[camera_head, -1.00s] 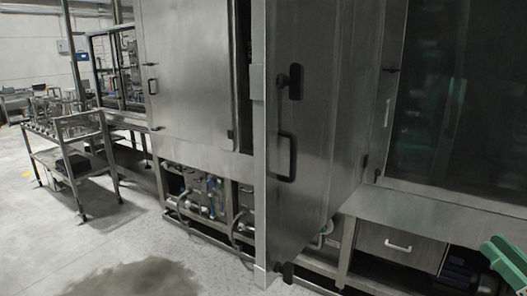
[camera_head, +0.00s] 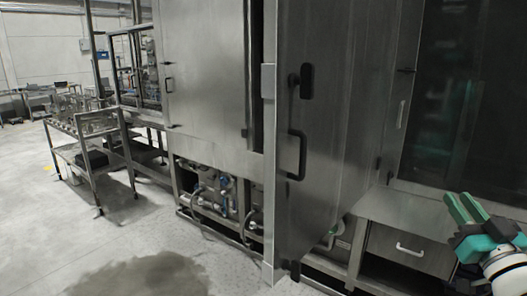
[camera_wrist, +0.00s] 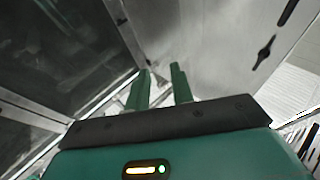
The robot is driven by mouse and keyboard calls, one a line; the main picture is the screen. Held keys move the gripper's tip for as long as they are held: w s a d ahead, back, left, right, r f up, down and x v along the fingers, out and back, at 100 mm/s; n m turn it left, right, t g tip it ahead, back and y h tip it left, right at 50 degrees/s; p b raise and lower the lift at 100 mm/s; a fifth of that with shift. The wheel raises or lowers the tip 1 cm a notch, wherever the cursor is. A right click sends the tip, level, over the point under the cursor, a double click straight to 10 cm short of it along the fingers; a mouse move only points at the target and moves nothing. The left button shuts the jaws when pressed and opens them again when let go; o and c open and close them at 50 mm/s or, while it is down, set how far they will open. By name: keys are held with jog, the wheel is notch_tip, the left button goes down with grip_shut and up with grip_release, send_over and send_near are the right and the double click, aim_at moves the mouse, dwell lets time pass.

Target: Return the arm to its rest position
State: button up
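My gripper (camera_head: 458,206), green and black on a white arm, is at the lower right of the head view, in front of the washer's steel front. In the wrist view my gripper (camera_wrist: 160,70) shows two green fingers apart, with nothing between them. The fingers point toward the corner between a dark glass panel (camera_wrist: 65,50) and a steel door panel (camera_wrist: 215,40). No fingertip is seen touching anything.
An open steel door (camera_head: 325,130) with black handles stands out from the washer, left of my gripper. A drawer (camera_head: 408,250) lies below left of it. A metal cart (camera_head: 85,135) stands at the far left. The floor (camera_head: 60,235) there is clear, with a dark wet patch.

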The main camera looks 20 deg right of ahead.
jog(key=w+a+f+m+g+y, duration=0.1)
jog(key=w+a+f+g, duration=0.3)
jog(key=w+a, duration=0.25)
jog(key=w+a+f+g+y, duration=0.1)
jog(key=w+a+f+g, duration=0.25)
jog(key=w+a, duration=0.3)
jog(key=s+a+f+n+g+y, duration=0.1)
jog(key=s+a+f+g+y, duration=0.1)
jog(key=a, duration=0.6)
jog(key=s+a+f+n+g+y, duration=0.2)
jog(key=s+a+f, duration=0.1)
jog(key=a, duration=0.5)
jog(key=s+a+f+n+g+y, duration=0.1)
jog(key=s+a+f+n+g, duration=0.1)
jog(key=a+f, duration=0.3)
jog(key=s+a+g, duration=0.1)
jog(key=a, duration=0.1)
jog(key=shift+s+a+y, duration=0.2)
jog(key=shift+a+y, duration=0.2)
jog(key=shift+d+f, duration=0.1)
jog(key=shift+d, duration=0.05)
